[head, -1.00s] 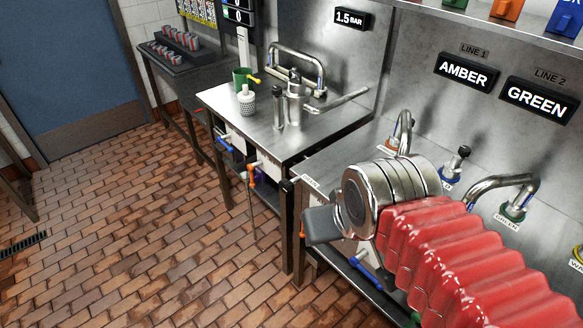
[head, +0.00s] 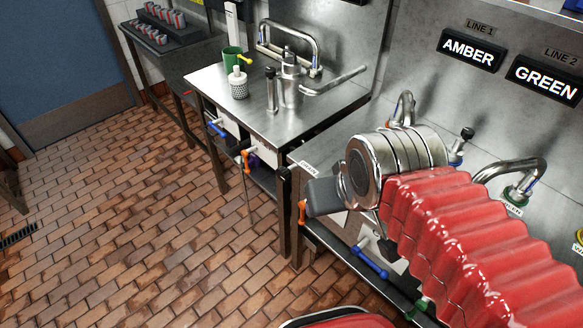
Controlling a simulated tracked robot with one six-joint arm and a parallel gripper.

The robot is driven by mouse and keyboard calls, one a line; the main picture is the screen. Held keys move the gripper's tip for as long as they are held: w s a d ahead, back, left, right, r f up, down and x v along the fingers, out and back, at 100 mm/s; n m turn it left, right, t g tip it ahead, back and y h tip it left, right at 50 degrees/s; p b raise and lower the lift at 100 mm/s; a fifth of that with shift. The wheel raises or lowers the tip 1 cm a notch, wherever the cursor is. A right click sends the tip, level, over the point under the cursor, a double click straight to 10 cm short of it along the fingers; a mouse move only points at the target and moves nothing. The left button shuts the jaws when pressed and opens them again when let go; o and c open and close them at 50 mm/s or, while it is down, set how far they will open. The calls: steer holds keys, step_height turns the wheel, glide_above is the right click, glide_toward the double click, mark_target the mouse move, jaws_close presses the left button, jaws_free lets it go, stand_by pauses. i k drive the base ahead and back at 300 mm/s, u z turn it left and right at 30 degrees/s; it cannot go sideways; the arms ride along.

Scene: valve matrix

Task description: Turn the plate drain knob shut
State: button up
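No knob in the head view can be read as the plate drain knob. Several coloured handles show below the counters: a blue handle (head: 216,128) and an orange handle (head: 247,160) under the middle steel table, and an orange handle (head: 302,212), a long blue handle (head: 369,262) and a green one (head: 418,310) under the right counter. My arm, with red bellows and a steel wrist, reaches in from the lower right. My gripper (head: 323,196) shows as a dark grey block, in front of the right counter's left end in the picture. Its fingers cannot be told apart.
The middle table (head: 235,105) carries a green mug (head: 232,58), a white-topped shaker (head: 238,84) and steel fittings. Curved taps stand on the right counter under the AMBER sign (head: 470,50) and GREEN sign (head: 545,80). The brick floor (head: 120,220) at left is clear.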

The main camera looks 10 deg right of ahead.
mark_target(282, 173)
steer(key=u, duration=1.3)
steer(key=i, duration=0.5)
steer(key=u, duration=0.6)
